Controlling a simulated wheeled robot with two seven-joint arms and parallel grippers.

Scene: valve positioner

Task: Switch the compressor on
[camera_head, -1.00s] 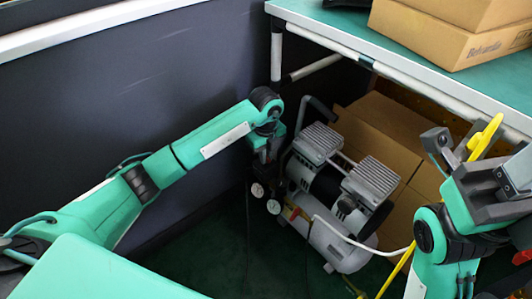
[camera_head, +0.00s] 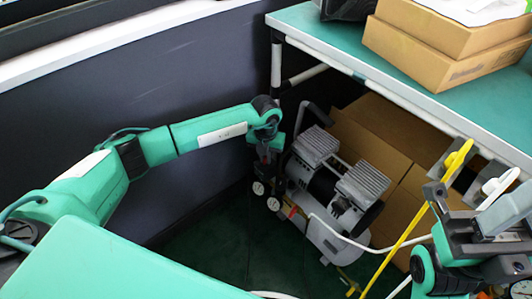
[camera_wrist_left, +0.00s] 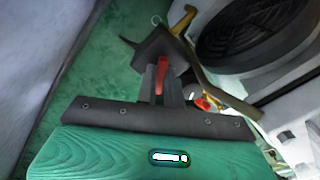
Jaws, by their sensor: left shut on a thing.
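The compressor (camera_head: 338,178), grey and white with two finned heads, stands on the green floor under the bench. My left gripper (camera_head: 265,160) is at its left end, above the two round white gauges (camera_head: 266,196). In the left wrist view my left gripper (camera_wrist_left: 160,85) has its dark fingers shut on a narrow red part (camera_wrist_left: 162,74), probably the compressor's switch. The fingers hide much of it, so its position cannot be told. My right gripper (camera_head: 470,180) is at the right, beside a yellow hose and a white end piece; its closure is unclear.
The bench (camera_head: 330,35) with a green top and white edge overhangs the compressor; cardboard boxes (camera_head: 440,60) lie on it. A larger carton (camera_head: 385,135) is behind the compressor. A white hose (camera_head: 345,235) and yellow hose (camera_head: 400,245) cross the right side. The dark wall is close at left.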

